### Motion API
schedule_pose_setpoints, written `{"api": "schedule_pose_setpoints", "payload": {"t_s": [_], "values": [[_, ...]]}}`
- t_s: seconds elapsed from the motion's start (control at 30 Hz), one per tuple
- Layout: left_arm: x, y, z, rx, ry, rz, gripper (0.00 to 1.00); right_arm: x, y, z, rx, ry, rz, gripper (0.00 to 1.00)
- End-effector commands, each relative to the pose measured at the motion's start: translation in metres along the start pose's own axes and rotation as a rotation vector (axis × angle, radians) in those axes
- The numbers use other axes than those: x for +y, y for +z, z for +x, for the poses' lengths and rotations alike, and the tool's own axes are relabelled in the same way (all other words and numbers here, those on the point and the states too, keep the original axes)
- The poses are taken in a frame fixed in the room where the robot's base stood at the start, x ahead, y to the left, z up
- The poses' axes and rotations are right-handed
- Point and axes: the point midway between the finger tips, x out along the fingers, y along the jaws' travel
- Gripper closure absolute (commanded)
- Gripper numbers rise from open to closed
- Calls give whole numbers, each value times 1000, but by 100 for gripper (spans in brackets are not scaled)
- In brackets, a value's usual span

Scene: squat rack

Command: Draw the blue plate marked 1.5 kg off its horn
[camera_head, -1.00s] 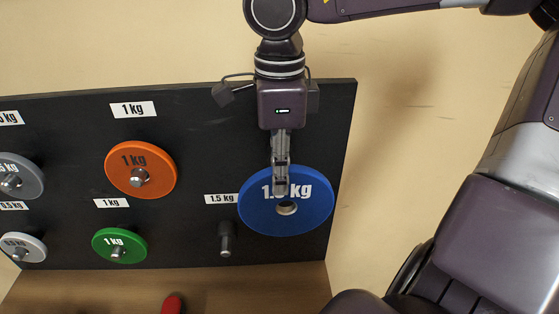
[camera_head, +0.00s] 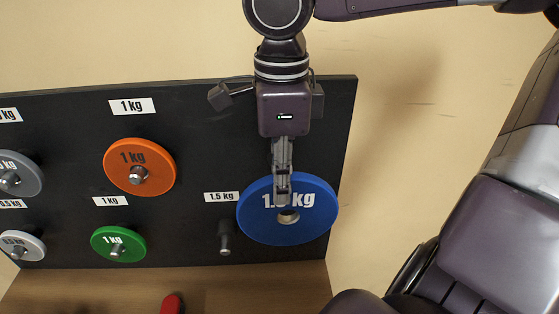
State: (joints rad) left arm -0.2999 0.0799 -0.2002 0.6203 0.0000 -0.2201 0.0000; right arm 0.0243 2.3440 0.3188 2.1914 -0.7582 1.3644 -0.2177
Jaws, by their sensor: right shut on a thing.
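The blue plate (camera_head: 312,226) marked 1.5 kg hangs in my right gripper (camera_head: 282,202). The gripper comes from above and is shut on the plate's upper part, covering some of the marking. The plate's centre hole is visible and no horn passes through it. The plate is off to the right of the bare horn (camera_head: 225,240) below the 1.5 kg label (camera_head: 222,197). It is in front of the right part of the black board; the exact gap behind it is hard to tell. My left gripper is not in view.
The black board (camera_head: 190,220) also carries an orange plate (camera_head: 158,158), a green plate (camera_head: 136,241) and grey and white plates at the left. A wooden surface (camera_head: 250,285) lies below, with part of a red object (camera_head: 172,304). Plain wall is at right.

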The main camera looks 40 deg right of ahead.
Motion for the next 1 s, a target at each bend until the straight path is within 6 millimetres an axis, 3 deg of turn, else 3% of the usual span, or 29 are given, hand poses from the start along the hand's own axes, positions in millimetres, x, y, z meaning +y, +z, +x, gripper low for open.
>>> {"api": "schedule_pose_setpoints", "payload": {"t_s": [1.0], "values": [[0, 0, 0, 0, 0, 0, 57, 48, 1, -14, -4, -5, -1, 100]]}}
